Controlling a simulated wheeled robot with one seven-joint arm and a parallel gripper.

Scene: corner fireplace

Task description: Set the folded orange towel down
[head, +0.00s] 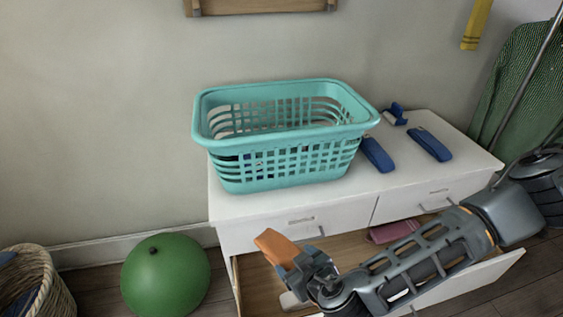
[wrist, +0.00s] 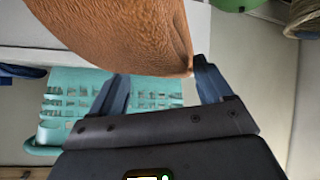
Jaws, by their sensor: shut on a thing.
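The folded orange towel (head: 275,246) is held at my gripper (head: 297,267) in the head view, over the left part of an open drawer (head: 255,289). In the wrist view the towel (wrist: 125,30) fills the upper middle, between the two fingers of my gripper (wrist: 155,85), which is shut on it. The drawer belongs to a white dresser (head: 264,235). A pink folded cloth (head: 393,231) lies in the drawer further right. A pale item (head: 293,301) is partly hidden under my gripper.
A teal laundry basket (head: 290,165) stands on the dresser top, with blue items (head: 378,154) and (head: 430,145) to its right. A green ball (head: 165,275) and a wicker basket (head: 45,285) are on the floor at left. My arm covers much of the drawer.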

